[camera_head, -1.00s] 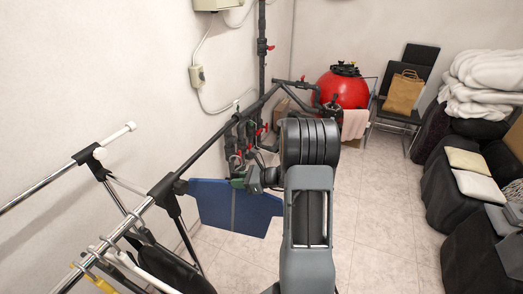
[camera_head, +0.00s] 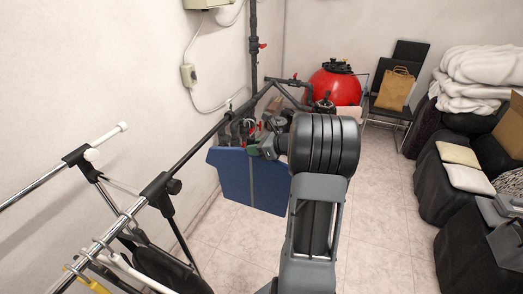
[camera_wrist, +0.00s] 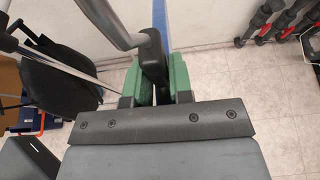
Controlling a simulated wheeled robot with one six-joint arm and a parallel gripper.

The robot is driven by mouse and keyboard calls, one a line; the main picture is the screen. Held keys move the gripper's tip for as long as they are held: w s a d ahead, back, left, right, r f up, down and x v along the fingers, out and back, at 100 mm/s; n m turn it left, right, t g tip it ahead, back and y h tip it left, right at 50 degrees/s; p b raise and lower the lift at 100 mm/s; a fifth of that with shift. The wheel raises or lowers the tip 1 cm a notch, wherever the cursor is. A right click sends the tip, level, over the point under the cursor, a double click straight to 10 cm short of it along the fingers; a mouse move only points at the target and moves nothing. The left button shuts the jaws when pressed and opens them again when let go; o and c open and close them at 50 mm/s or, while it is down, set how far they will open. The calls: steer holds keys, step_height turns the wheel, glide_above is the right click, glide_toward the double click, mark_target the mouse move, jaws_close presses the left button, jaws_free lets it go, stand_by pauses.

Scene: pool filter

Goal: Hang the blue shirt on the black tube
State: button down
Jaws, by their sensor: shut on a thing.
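The blue shirt (camera_head: 252,182) hangs flat below my gripper (camera_head: 264,148) in the head view. It shows only as a thin blue strip (camera_wrist: 159,14) in the wrist view. The green fingers (camera_wrist: 154,82) are shut on a black piece joined to a curved grey bar, which looks like the shirt's hanger. The black tube (camera_head: 207,137) runs from the rack's black joint toward the pipes at the back. The shirt's upper left corner appears close to the tube's right side. I cannot tell whether the hanger touches the tube. My wrist hides part of the area behind.
The chrome rack (camera_head: 107,238) with a black garment (camera_head: 165,262) and hangers stands at the lower left. Pipes with red valves and a red tank (camera_head: 333,88) are at the back. Dark bags and boxes line the right side. Tiled floor (camera_head: 385,215) is free between.

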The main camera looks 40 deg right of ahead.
mark_target(225, 148)
steer(key=shift+w+a, duration=0.9)
steer(key=shift+w, duration=0.5)
steer(key=shift+w+a, duration=0.95)
steer(key=shift+w, duration=0.45)
steer(key=shift+w+a, duration=0.9)
steer(key=shift+w, duration=0.5)
steer(key=shift+w+a, duration=0.25)
steer(key=shift+w, duration=0.05)
steer(key=shift+f, duration=0.2)
steer(key=shift+w+a+f+b, duration=0.2)
steer(key=shift+w+f+b, duration=0.1)
steer(key=shift+f+b, duration=0.3)
steer(key=shift+w+f+b, duration=0.1)
steer(key=shift+f+b, duration=0.15)
steer(key=shift+b, duration=0.05)
steer(key=shift+w+a+f, duration=0.15)
steer(key=shift+f, duration=0.2)
steer(key=shift+f+b, duration=0.3)
steer(key=shift+b, duration=0.25)
